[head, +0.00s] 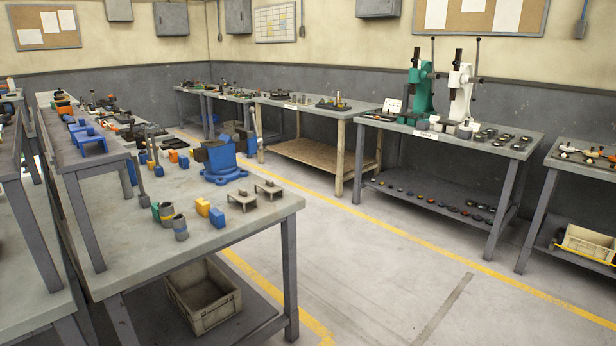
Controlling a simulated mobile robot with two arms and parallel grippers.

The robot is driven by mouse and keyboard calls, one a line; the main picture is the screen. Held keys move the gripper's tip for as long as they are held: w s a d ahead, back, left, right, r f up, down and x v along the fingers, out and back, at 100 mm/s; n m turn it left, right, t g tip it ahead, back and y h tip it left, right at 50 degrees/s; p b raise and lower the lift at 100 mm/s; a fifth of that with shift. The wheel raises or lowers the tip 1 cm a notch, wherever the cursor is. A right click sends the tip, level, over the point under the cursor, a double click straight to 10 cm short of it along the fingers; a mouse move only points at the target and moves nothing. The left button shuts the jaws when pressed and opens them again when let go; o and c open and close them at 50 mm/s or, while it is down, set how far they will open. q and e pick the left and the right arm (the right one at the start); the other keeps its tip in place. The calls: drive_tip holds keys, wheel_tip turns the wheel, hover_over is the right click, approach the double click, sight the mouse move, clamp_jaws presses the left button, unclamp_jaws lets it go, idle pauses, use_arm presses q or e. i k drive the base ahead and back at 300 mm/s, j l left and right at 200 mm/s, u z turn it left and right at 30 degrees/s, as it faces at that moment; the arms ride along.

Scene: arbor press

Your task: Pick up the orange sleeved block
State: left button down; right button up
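Several small blocks stand on the near left workbench (262,214). A small orange block (174,156) is next to a blue block (184,162), left of a blue vise (222,164). Nearer the front edge a yellow-orange block (202,207) stands beside another blue block (217,217). A sleeve around either one is too small to make out, so I cannot tell which is the sleeved one. Neither of my grippers is in view.
Grey-and-colored cylinders (180,227) and two small plates with posts (242,199) stand near the blocks. A raised shelf (75,150) covers the bench's left part. A crate (203,295) sits below. Presses (421,88) stand on a far bench. The floor at right is clear.

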sight(172, 154)
drive_tip(key=i+l+z, duration=0.2)
drive_tip(key=i+z, duration=0.25)
drive_tip(key=i, duration=0.15)
drive_tip(key=i+z, duration=0.45)
drive_tip(key=i, duration=0.2)
drive_tip(key=i+j+z, duration=0.4)
drive_tip(key=i, duration=0.2)
drive_tip(key=i+u, duration=0.2)
drive_tip(key=i, duration=0.3)
drive_tip(key=i+l+u, duration=0.2)
drive_tip(key=i, duration=0.25)
drive_tip(key=i+l+u, duration=0.2)
drive_tip(key=i, duration=0.3)
drive_tip(key=i+j+u, duration=0.3)
drive_tip(key=i+u, duration=0.65)
drive_tip(key=i, duration=0.2)
drive_tip(key=i+l+u, duration=0.15)
drive_tip(key=i+u, duration=0.3)
drive_tip(key=i, duration=0.15)
drive_tip(key=i+l+u, duration=0.45)
drive_tip(key=i+j, duration=0.05)
drive_tip(key=i, duration=0.05)
